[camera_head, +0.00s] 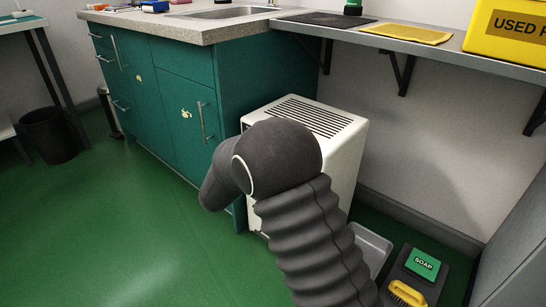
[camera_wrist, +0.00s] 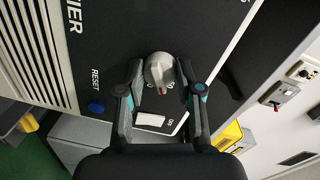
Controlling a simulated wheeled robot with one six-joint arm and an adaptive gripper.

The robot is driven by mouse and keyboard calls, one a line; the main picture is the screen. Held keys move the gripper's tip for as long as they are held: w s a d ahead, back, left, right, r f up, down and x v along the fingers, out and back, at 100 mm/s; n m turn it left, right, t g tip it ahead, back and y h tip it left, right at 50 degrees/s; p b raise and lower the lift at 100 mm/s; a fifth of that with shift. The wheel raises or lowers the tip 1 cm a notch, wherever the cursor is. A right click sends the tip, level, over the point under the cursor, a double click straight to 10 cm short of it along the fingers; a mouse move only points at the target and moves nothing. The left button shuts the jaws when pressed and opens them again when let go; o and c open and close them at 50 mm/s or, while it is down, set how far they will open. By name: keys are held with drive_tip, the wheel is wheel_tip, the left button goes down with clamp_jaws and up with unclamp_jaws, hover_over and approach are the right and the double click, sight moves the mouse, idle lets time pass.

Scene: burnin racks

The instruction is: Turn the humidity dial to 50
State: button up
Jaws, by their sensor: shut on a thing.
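The humidity dial (camera_wrist: 158,68) is a grey knob with a red mark on its lower edge in the wrist view. It sits on a black panel (camera_wrist: 112,52) with white lettering ending in "IER". My gripper (camera_wrist: 161,76) has one finger on each side of the dial and is shut on it. The fingers and knob partly cover the scale figures, so I cannot read the setting. In the head view the white dehumidifier (camera_head: 352,138) stands on the floor; my dark sleeved arm hides much of it, and the dial and fingertips do not show there.
A blue button (camera_wrist: 96,107) marked RESET is on the panel. A teal cabinet (camera_head: 165,95) stands left of the dehumidifier, with a shelf (camera_head: 300,29) above. A grey tray (camera_head: 372,245) and a dark tray with a soap box (camera_head: 424,264) lie at right. Green floor at left is open.

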drive_tip(key=shift+n+p, duration=0.55)
drive_tip(key=shift+n, duration=0.35)
drive_tip(key=o, duration=1.2)
drive_tip(key=shift+c, duration=0.2)
drive_tip(key=v, duration=1.1)
drive_tip(key=shift+s+a, duration=0.25)
drive_tip(key=shift+a, duration=0.15)
